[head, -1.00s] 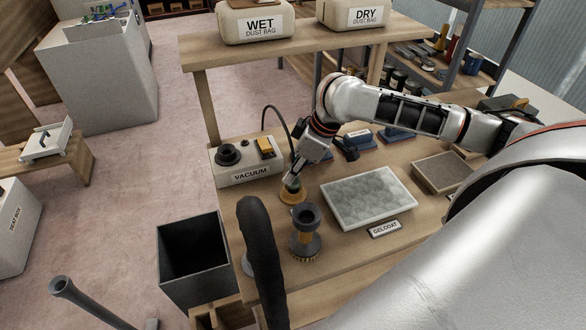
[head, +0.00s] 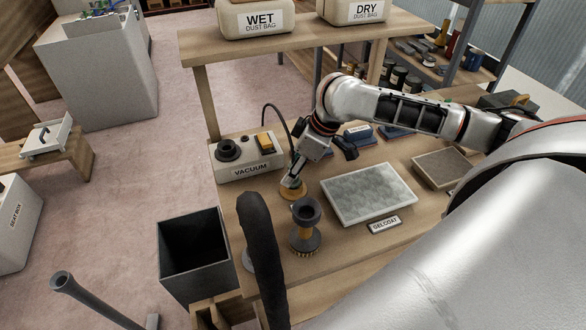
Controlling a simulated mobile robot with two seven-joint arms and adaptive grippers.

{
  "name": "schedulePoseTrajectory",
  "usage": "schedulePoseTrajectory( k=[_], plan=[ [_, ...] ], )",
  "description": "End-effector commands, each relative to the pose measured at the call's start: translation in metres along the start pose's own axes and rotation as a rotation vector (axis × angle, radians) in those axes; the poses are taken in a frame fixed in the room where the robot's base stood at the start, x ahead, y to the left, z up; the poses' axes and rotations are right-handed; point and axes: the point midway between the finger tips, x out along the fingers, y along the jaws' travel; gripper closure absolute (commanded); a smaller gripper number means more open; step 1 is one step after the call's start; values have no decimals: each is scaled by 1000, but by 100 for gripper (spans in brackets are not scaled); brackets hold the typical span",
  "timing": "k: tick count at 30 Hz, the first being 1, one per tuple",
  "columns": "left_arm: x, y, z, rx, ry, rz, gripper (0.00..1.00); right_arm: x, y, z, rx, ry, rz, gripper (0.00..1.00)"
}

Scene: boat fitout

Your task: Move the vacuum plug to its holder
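The vacuum unit (head: 247,165), a pale box labelled VACUUM, stands at the back left of the bench. A thin black cord (head: 281,111) arches from it down behind my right gripper. My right gripper (head: 291,184) points down, with its fingertips at a low, round, yellow-brown piece (head: 292,194) on the bench. The fingers are small and partly hidden, so their opening is unclear. I cannot make out the plug for certain at the cord's end, nor tell whether the round piece is its holder. My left gripper is out of view.
A grey-and-yellow brush fitting (head: 305,238) stands just in front of the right gripper. A thick black hose (head: 262,245) rises at the front left. The GELCOAT panel (head: 368,194) lies to the right. An open dark bin (head: 194,257) stands left of the bench.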

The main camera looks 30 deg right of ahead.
Motion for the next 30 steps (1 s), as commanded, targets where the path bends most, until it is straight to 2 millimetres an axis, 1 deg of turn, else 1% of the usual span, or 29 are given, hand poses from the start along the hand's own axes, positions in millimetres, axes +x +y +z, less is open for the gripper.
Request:
schedulePoseTrajectory(
  k=[5,8,11,18,22,27,30],
  plan=[
    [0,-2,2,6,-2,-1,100,-1,0,0,0,0,0,62],
    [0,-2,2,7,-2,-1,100,-6,1,0,-1,1,2,62],
    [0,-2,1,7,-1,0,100,-19,1,0,-1,2,4,62],
    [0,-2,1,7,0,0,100,-68,1,0,-1,2,4,62],
    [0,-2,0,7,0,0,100,-92,1,0,-1,2,4,62],
    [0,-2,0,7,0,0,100,-113,1,0,0,1,3,62],
    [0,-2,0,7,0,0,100,-118,0,0,0,1,0,62]
  ],
)
